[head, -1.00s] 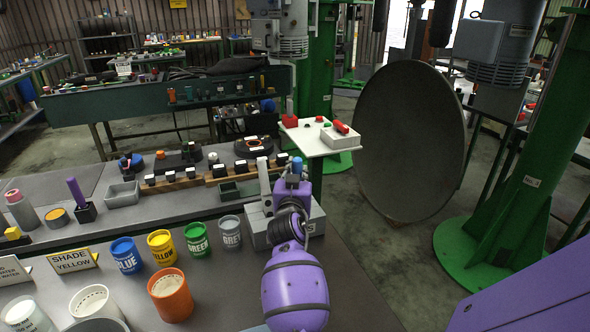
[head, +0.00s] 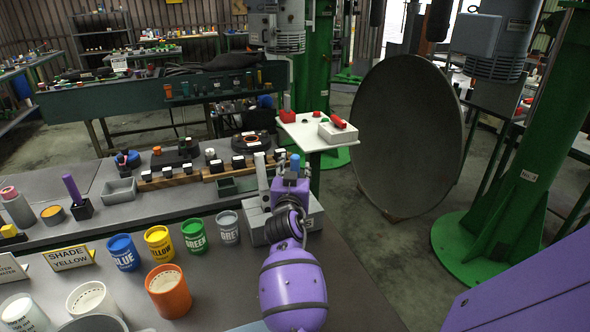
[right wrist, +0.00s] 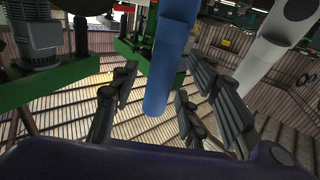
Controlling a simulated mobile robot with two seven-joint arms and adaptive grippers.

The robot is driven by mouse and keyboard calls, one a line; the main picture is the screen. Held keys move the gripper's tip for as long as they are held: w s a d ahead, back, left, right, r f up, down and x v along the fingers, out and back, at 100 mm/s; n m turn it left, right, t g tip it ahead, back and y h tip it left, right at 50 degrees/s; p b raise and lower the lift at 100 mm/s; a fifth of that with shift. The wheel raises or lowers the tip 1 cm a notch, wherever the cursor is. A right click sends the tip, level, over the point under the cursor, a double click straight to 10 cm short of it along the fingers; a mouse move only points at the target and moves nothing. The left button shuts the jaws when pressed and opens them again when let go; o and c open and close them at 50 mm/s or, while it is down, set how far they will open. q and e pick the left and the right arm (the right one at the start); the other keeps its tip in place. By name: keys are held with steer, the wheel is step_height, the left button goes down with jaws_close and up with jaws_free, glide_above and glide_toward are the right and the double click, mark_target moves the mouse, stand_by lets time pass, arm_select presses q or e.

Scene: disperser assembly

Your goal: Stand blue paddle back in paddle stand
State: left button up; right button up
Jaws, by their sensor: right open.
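The blue paddle shows as a blue upright tip (head: 295,161) just above my right gripper in the head view. In the right wrist view its blue handle (right wrist: 164,75) passes between the spread fingers of my right gripper (right wrist: 168,92). These fingers are open around the handle, and I cannot tell if one touches it. In the head view my right gripper (head: 291,176) is over a grey block (head: 257,229), which looks like the paddle stand. The gripper and wrist partly hide the block, and the blue paddle's lower end is hidden. My left gripper is not in view.
A pale grey paddle (head: 262,172) stands upright close left of my gripper. Blue (head: 122,253), yellow, green and grey cups line the bench left of the block. An orange cup (head: 168,292) stands nearer. The bench right of my forearm (head: 365,290) is clear.

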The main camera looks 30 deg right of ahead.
steer(key=v, duration=1.1)
steer(key=shift+s+a, duration=0.2)
steer(key=shift+s, duration=0.05)
steer(key=shift+r, duration=0.1)
